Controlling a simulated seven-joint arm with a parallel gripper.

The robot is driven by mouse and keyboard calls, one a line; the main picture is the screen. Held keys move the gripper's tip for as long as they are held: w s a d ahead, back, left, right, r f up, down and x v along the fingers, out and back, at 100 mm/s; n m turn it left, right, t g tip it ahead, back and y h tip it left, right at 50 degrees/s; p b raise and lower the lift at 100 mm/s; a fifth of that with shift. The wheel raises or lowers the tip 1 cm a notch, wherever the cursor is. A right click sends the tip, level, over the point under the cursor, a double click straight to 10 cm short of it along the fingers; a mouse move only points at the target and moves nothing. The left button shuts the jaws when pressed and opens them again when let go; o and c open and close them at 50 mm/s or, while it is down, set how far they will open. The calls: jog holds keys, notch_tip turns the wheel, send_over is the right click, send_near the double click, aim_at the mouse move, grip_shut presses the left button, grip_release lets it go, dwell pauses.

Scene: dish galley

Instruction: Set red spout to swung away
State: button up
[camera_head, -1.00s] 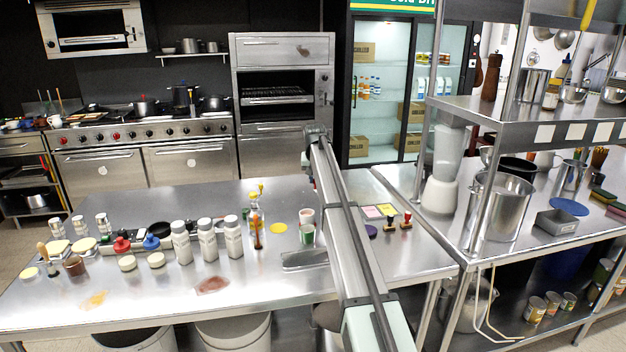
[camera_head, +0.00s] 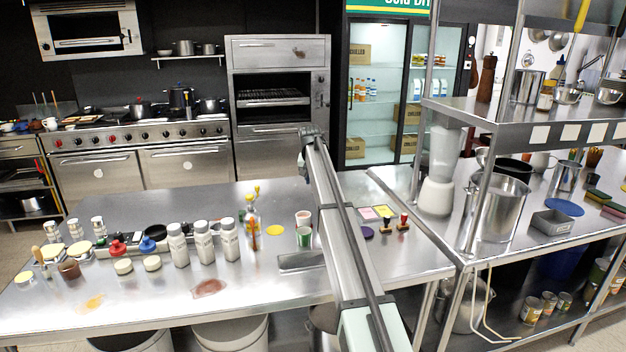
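A red spout-like piece (camera_head: 117,247) sits among small items on the left part of the steel table (camera_head: 150,300). A similar blue piece (camera_head: 149,244) is just right of it. Both are small here, and I cannot tell which way the red one points. My arm reaches up from the bottom of the view, right of the table's middle, far to the right of the red piece. My gripper cannot be made out; the arm's upper end hides what is behind it.
White shaker bottles (camera_head: 204,241) stand right of the red and blue pieces. Small pale-topped jars (camera_head: 123,266) stand in front. A sauce bottle (camera_head: 253,230) and a green can (camera_head: 304,237) are nearer my arm. A reddish spill (camera_head: 209,288) lies near the front edge.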

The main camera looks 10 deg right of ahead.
jog(key=shift+o, duration=0.7)
jog(key=v, duration=1.4)
